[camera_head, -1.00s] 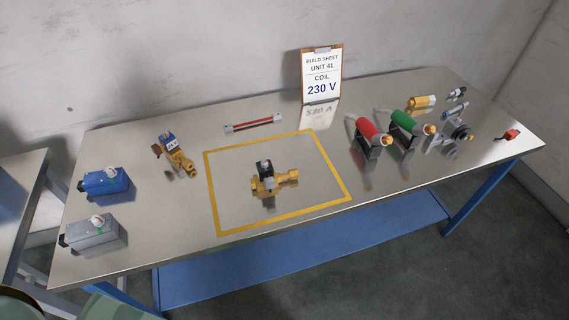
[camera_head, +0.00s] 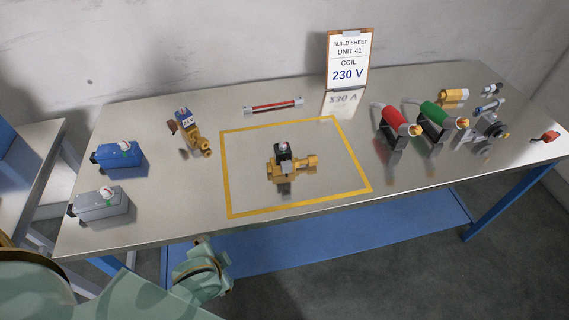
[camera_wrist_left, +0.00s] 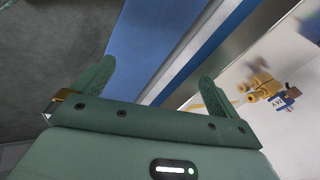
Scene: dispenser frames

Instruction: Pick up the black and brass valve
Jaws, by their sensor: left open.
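The black and brass valve (camera_head: 302,165) stands on the metal bench inside the yellow outlined square in the head view. Its black coil is on top and its brass body lies sideways. My left arm rises at the bottom left in the head view, below the bench's front edge. In the left wrist view my left gripper (camera_wrist_left: 155,88) has its two green fingers spread, with nothing between them. It is apart from the valve. A second brass valve with a blue-labelled coil (camera_head: 188,128) lies left of the square. My right gripper is out of view.
A blue box (camera_head: 120,157) and a grey box (camera_head: 98,206) stand on the bench's left end. Red (camera_head: 388,118) and green (camera_head: 437,115) cylinders stand on the right. A build sheet (camera_head: 347,60) stands at the back. The square is otherwise clear.

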